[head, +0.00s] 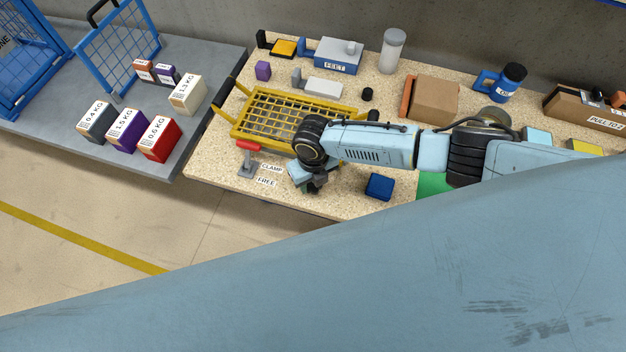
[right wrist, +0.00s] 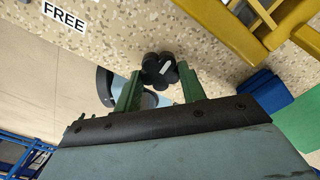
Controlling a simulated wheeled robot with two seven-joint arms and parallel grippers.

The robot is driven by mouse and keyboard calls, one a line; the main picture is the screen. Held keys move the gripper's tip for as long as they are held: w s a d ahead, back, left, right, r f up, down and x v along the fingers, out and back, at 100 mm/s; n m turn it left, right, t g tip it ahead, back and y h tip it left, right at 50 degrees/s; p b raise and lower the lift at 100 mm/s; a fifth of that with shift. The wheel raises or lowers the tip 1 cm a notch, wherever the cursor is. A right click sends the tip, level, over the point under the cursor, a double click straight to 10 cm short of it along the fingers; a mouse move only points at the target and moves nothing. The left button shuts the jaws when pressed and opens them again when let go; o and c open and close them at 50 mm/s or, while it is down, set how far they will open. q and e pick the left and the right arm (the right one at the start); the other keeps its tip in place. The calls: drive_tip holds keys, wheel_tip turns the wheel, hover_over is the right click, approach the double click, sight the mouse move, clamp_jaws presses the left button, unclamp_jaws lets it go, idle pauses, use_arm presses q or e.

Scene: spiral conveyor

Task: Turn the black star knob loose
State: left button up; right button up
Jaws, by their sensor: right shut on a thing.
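The black star knob (right wrist: 160,70) shows in the right wrist view, close to the speckled tabletop, with a small pale mark on its top. My right gripper (right wrist: 157,88) has its two green fingers on either side of the knob and is shut on it. In the head view my right gripper (head: 312,182) is at the table's front edge, pointing down, and I cannot make out the knob under it. My left gripper is not in view.
A red-handled lever (head: 248,147) stands left of my right gripper, near the "CLAMP" (head: 272,168) and "FREE" (head: 266,182) labels. A yellow mesh tray (head: 232,130) lies just behind. A blue block (head: 379,187) sits to the right. Floor lies open beyond the front edge.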

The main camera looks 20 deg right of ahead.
idle(0.4)
drive_tip(key=o, duration=1)
drive_tip(key=shift+c, duration=0.2)
drive_tip(key=shift+r, duration=0.1)
wheel_tip(320, 180, up, 13)
drive_tip(key=p, duration=0.1)
drive_tip(key=shift+p, duration=0.35)
